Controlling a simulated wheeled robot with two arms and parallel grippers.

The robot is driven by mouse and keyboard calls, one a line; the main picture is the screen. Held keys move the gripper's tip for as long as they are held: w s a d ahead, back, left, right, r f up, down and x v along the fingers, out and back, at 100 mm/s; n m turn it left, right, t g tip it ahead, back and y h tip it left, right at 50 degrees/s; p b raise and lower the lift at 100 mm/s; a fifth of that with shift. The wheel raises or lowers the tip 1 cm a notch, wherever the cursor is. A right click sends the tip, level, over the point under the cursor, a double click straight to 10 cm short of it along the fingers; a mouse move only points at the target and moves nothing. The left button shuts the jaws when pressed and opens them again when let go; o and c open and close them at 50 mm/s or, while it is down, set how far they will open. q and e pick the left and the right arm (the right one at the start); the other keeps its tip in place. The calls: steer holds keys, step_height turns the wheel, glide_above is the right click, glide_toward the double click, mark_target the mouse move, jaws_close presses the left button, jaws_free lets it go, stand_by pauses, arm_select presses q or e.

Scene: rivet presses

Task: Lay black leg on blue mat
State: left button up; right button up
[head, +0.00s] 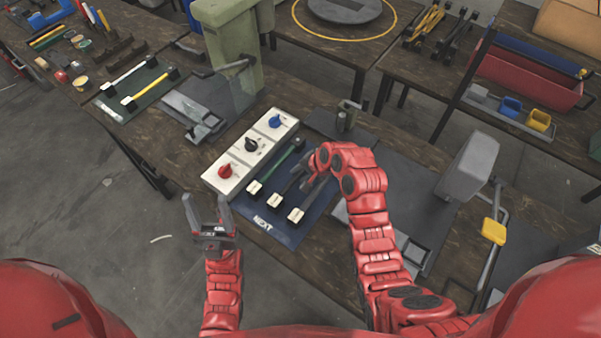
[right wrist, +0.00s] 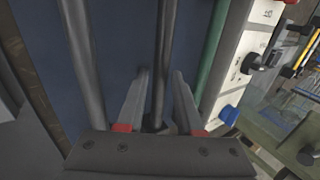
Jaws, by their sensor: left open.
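The blue mat (head: 266,227), marked NEXT, lies on the table in front of me. Three legs with pale end blocks lie on it: a green leg (head: 276,167), a dark leg that looks black (head: 286,186) and a grey leg (head: 307,199). My right gripper (head: 306,183) is low over the mat. In the right wrist view, its fingers (right wrist: 160,78) stand either side of the dark leg (right wrist: 165,40), with blue mat showing between. The green leg (right wrist: 212,65) and grey leg (right wrist: 82,60) lie outside them. My left gripper (head: 205,204) is open and empty, left of the table edge.
A white panel with red, black and blue knobs (head: 249,145) borders the mat's left side. A press (head: 467,168) stands to the right, and a greenish press (head: 232,50) behind left. A green mat (head: 120,104) with white and yellow legs lies at far left.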

steer(key=shift+o, duration=0.9)
steer(key=shift+r, duration=0.2)
steer(key=shift+s+d+r, duration=0.1)
steer(key=shift+d, duration=0.05)
steer(key=b+v, duration=0.2)
steer(key=v, duration=0.3)
steer(key=shift+d+r, duration=0.15)
steer(key=shift+r, duration=0.2)
steer(key=shift+p+v, duration=1.9)
steer(key=shift+v, duration=1)
